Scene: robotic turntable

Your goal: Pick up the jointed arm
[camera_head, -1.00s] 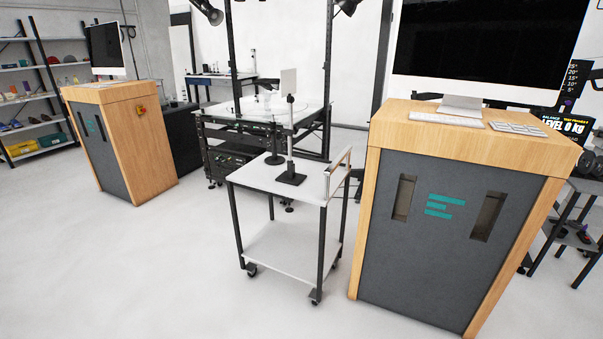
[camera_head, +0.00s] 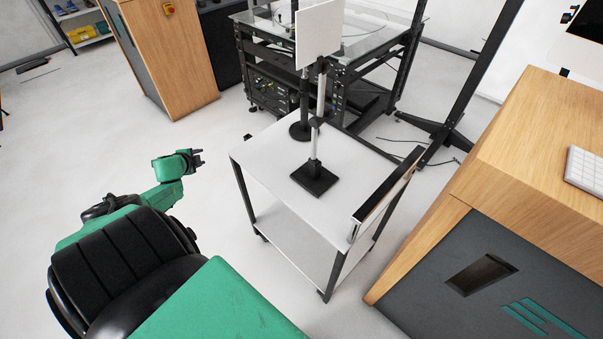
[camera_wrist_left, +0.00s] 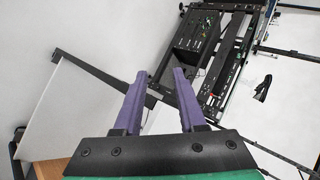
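A jointed stand (camera_head: 315,150) with a black square base, a metal post and a dark joint stands upright on the white top of a wheeled cart (camera_head: 265,150). A second post on a round black base (camera_head: 300,131) stands just behind it. A white panel (camera_head: 318,35) shows at the top of the posts; I cannot tell which one carries it. My left gripper (camera_head: 198,158) is left of the cart, apart from it and from the stand. In the wrist view its purple fingers (camera_wrist_left: 160,73) are apart with nothing between them. My right gripper is out of view.
The cart has a raised handle (camera_head: 385,195) on its right side. A wooden-topped cabinet (camera_head: 520,170) stands close on the right, another cabinet (camera_head: 165,60) at the back left. A black equipment rack (camera_head: 285,85) is behind the cart.

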